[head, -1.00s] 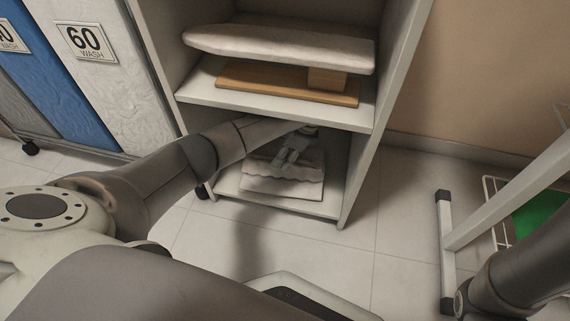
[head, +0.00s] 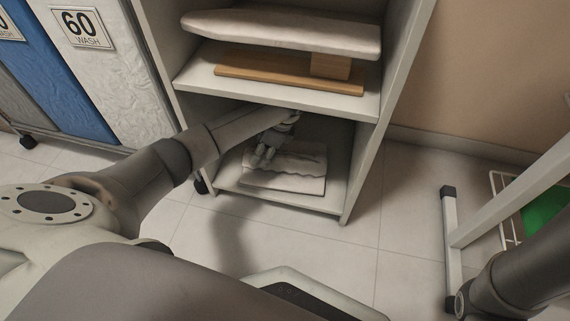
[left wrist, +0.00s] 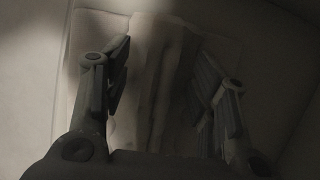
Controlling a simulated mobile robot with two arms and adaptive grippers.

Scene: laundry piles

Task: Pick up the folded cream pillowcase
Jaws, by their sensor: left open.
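The folded cream pillowcase (head: 300,167) lies on the bottom shelf of the open cabinet, a flat pad with a wavy front edge. My left gripper (head: 262,160) reaches in under the middle shelf and is over the pillowcase's left part. In the left wrist view my left gripper (left wrist: 165,82) is open, one finger on each side of a raised, creased strip of the pale cloth (left wrist: 156,85). I cannot tell whether the fingers touch it. That view is dark. My right gripper is out of view.
The middle shelf (head: 365,103) hangs close above my left arm and holds a wooden board (head: 240,78); a padded ironing board (head: 285,28) is above. Cabinet side panels bound the space. A white rack (head: 452,215) stands at right. The floor in front is clear.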

